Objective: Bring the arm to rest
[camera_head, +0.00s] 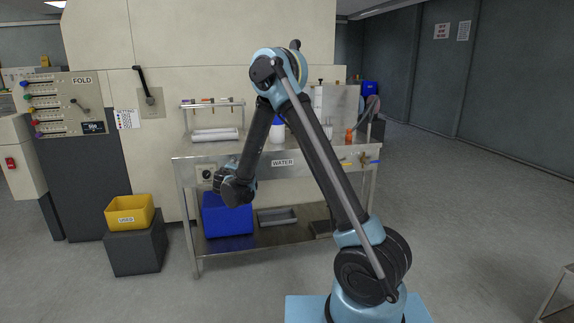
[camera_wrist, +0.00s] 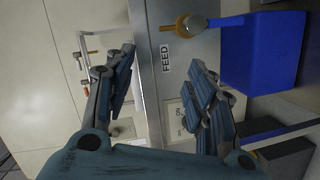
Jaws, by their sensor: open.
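My gripper (camera_wrist: 163,88) is open and empty in the wrist view, with its two padded fingers spread apart. Nothing is between the fingertips except the background: a steel panel with a "FEED" label (camera_wrist: 166,60). In the head view my arm rises from its base at lower right, bends at the top, and comes down toward the front of the steel bench (camera_head: 270,158). My wrist shows in front of the bench's left part; the fingers cannot be made out there.
A blue bin (camera_head: 227,216) and a grey tray (camera_head: 278,216) sit on the bench's lower shelf. A yellow "USED" bin (camera_head: 129,217) stands on a dark block (camera_head: 137,250) at left. A lever panel marked "FOLD" (camera_head: 72,103) stands further left.

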